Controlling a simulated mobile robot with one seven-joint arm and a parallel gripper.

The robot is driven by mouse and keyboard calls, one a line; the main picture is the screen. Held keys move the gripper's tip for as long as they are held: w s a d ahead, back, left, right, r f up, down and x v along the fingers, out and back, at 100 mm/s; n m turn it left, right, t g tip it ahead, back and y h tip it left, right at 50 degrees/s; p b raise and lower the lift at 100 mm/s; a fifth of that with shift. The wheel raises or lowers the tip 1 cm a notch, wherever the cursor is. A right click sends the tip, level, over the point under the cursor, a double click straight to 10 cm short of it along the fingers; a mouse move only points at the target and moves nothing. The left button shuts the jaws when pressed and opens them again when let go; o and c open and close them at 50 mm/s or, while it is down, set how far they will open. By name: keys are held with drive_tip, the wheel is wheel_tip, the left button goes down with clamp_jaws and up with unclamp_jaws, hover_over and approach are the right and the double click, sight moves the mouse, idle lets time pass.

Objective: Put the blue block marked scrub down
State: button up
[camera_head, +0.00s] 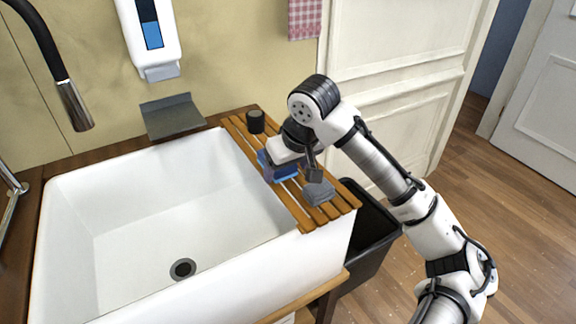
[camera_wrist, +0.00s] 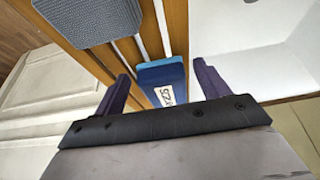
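The blue block (camera_wrist: 163,76) has a white label with dark lettering, partly cut off by my gripper in the wrist view. It appears to lie on the wooden slatted rack (camera_wrist: 172,22). In the head view the block (camera_head: 283,176) is partly hidden under my gripper (camera_head: 281,158), on the rack (camera_head: 292,207) at the sink's right side. In the wrist view my gripper (camera_wrist: 162,70) is open. Its two dark fingers stand either side of the block, with a narrow gap visible on each side.
A grey sponge-like pad (camera_head: 318,193) lies on the rack near its front end. A small black cup-like object (camera_head: 256,121) stands at the rack's back. The white sink basin (camera_head: 110,215) is open and empty to the left. A black bin (camera_head: 370,235) stands below right.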

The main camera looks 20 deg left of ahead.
drive_tip(key=b+v, duration=0.1)
drive_tip(key=v, duration=1.1)
drive_tip(key=shift+r, duration=0.2)
